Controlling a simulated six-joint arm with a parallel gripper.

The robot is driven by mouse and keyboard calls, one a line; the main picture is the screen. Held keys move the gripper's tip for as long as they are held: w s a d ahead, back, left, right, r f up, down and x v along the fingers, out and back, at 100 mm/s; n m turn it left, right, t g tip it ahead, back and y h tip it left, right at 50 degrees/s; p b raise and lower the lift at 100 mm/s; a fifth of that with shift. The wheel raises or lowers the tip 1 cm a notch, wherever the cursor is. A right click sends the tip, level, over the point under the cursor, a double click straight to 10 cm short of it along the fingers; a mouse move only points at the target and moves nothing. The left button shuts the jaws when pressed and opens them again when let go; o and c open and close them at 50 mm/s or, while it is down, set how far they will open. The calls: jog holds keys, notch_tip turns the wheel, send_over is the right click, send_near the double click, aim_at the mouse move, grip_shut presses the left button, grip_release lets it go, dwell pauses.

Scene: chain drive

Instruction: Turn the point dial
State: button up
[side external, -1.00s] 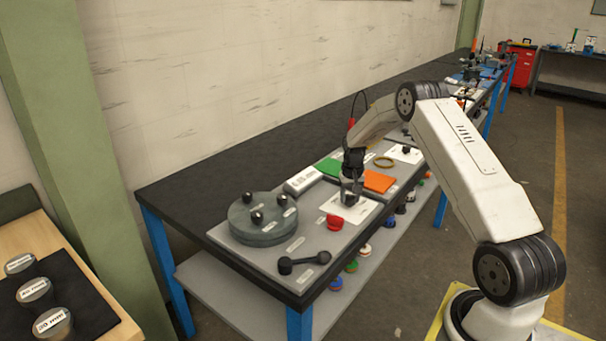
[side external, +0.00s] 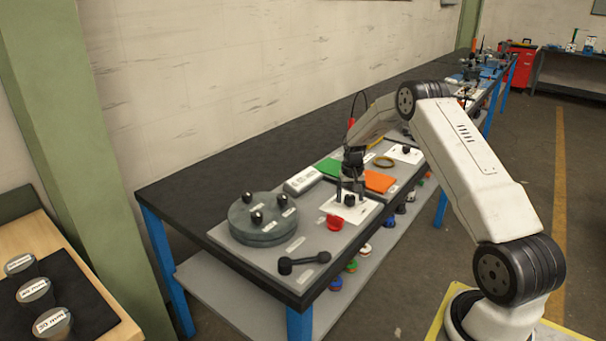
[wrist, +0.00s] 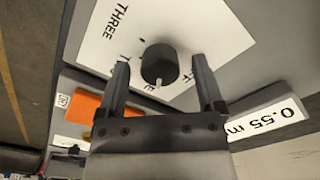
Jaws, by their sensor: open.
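The point dial is a black round knob (wrist: 160,64) with a white pointer mark, on a white plate (wrist: 212,28) printed with "THREE" and another word partly hidden by a finger. In the side view the knob (side external: 350,201) stands on its white plate on the bench. My gripper (wrist: 160,72) is open, one finger on each side of the knob, with gaps showing between fingers and knob. In the side view my gripper (side external: 350,192) points down over the dial. Whether the fingertips reach down beside the knob is hard to tell.
A red knob (side external: 335,222) sits just in front of the dial plate. An orange block (side external: 379,181) and a green block (side external: 329,167) lie behind. A grey round plate with black knobs (side external: 263,218) is to the left, with a black wrench-like bar (side external: 303,258) in front.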

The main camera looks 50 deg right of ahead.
aim_at(348, 198)
jog(key=shift+r, duration=3.75)
jog(key=shift+a, duration=0.15)
jog(key=shift+w+a+r, duration=0.1)
jog(key=shift+a, duration=0.2)
jog(key=s+a+r+n+t, duration=0.1)
jog(key=s+a+r+n, duration=0.1)
jog(key=a, duration=0.8)
jog(key=s+a+r+n, duration=0.1)
jog(key=a+r+n, duration=0.15)
jog(key=a, duration=0.75)
jog(key=s+a+f+n+t, duration=0.1)
jog(key=s+a+n, duration=0.3)
jog(key=s+a, duration=0.9)
jog(key=shift+s+t, duration=0.25)
jog(key=shift+t, duration=0.05)
